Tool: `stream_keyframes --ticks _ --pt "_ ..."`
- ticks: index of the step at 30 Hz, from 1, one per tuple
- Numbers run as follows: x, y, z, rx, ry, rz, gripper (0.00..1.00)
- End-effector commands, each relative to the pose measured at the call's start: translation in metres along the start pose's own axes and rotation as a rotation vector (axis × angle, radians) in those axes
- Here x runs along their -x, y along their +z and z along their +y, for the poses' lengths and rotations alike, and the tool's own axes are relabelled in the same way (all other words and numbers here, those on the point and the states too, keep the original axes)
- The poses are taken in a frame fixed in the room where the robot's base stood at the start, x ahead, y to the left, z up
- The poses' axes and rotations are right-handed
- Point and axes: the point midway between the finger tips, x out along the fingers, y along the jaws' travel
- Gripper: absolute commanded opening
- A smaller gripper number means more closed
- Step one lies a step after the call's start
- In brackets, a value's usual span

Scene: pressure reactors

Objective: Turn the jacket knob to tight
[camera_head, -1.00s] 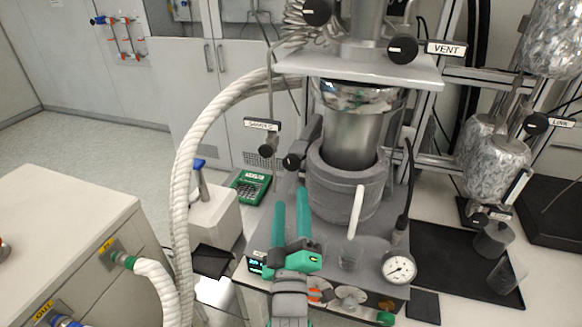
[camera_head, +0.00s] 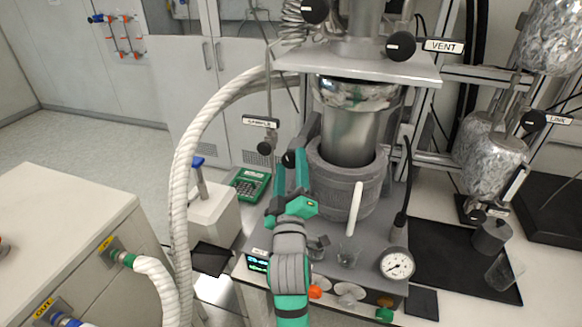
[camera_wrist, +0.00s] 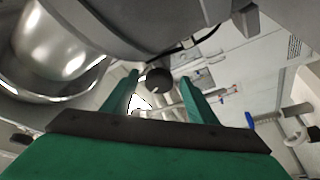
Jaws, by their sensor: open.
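A round black knob (camera_head: 289,158) sits at the left side of the grey jacketed vessel (camera_head: 338,185). No label shows on it, so I cannot read whether it is the jacket knob. My gripper (camera_head: 290,163) is open, with its two green fingers pointing toward this knob. In the wrist view a round black knob (camera_wrist: 158,80) shows between the tips of my open gripper (camera_wrist: 160,77), and I see no finger touching it. I cannot tell how far ahead of the tips it is. The knob's turn position is not readable.
Beside it hangs the SAMPLE knob (camera_head: 264,148) with its label. The VENT knob (camera_head: 401,46) is above right. The metal vessel (camera_wrist: 65,45) is close on the left in the wrist view. A pressure gauge (camera_head: 397,264) and a white hose (camera_head: 180,190) flank my arm.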

Motion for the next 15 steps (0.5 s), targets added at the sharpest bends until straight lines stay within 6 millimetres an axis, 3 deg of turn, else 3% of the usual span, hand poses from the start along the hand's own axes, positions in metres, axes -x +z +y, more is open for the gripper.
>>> stream_keyframes --ticks 7,12,15 --pt "-0.0006 0.0014 0.0012 0.000 0.002 -0.002 0.53" --pt "-0.0005 0.0013 0.0012 0.000 0.002 -0.002 0.14" --pt "-0.0004 0.0013 0.0010 0.000 0.002 -0.002 0.11"
